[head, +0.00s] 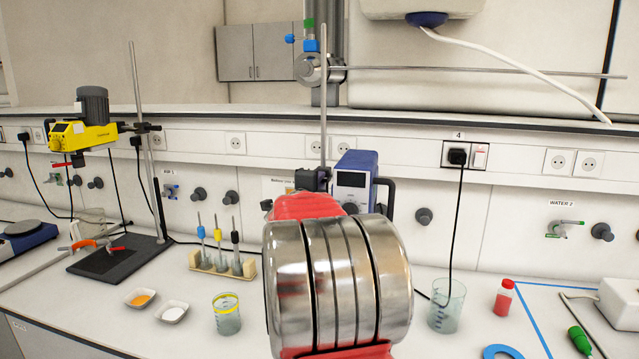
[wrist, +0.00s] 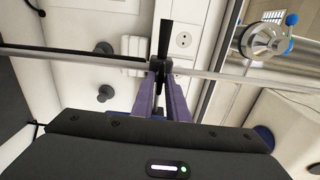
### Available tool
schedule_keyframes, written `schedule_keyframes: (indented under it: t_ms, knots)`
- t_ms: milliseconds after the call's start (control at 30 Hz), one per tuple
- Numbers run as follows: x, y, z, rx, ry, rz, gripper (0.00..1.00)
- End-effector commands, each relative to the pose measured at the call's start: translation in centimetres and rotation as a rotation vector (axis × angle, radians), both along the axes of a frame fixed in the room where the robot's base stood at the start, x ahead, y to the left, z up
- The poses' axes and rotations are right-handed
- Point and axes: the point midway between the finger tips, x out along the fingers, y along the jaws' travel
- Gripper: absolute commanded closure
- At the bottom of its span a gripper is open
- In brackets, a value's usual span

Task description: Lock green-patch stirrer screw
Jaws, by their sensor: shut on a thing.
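My gripper (wrist: 160,82) has two purple fingers in the wrist view, shut on a small dark part (wrist: 164,38) that looks like a screw or clamp handle beside a metal rod (wrist: 225,77). The rod crosses just beyond the fingertips. I see no green patch on this part. In the head view, my chrome and red arm hides the gripper. A blue stirrer (head: 355,183) stands behind it, with a black clamp (head: 311,179) on the upright rod (head: 323,110). A yellow stirrer (head: 82,133) hangs on another stand at the left, with a black clamp (head: 146,127).
A rack of pipettes (head: 222,262), two small dishes (head: 141,297) and a yellow-rimmed beaker (head: 227,318) stand left of my arm. A second beaker (head: 446,308) and a red bottle (head: 503,299) stand to its right. A chrome fixture (head: 311,70) with green and blue knobs is above.

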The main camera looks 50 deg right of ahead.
Motion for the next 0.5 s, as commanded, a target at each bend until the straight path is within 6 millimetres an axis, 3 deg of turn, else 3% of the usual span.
schedule_keyframes:
  t_ms: [300,333,500]
  knots:
    - [0.12,0.1,-0.7,0.011,0.006,0.003,1.0]
    - [0.12,0.1,-0.7,0.011,0.006,0.003,0.85]
    - [0.09,0.06,-0.52,0.008,0.004,0.002,0.73]
